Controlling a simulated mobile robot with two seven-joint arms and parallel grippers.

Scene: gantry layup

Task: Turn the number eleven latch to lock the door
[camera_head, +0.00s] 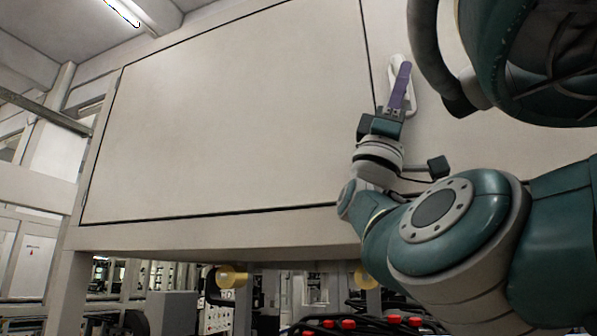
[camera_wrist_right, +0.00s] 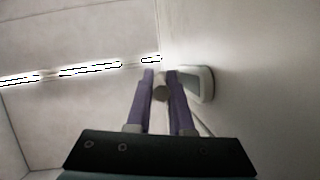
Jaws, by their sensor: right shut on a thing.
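The door is a large beige flat panel (camera_head: 230,125) outlined by a dark seam, and it looks closed in its frame. A white latch (camera_head: 394,72) sits just right of the door's right seam, near its upper part. My right gripper (camera_head: 405,72) reaches up to it, its purple fingers covering part of the latch. In the right wrist view the fingers (camera_wrist_right: 161,80) are shut on the latch's rounded handle end, with the latch's pale base (camera_wrist_right: 205,84) against the panel to the right. No number is readable on the latch. My left gripper is not in view.
A beige frame beam (camera_head: 220,237) runs under the door. Below it are yellow round parts (camera_head: 231,277), red-capped items (camera_head: 347,324) and machinery. A ceiling lamp (camera_head: 122,12) is at upper left. The space before the door's middle is clear.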

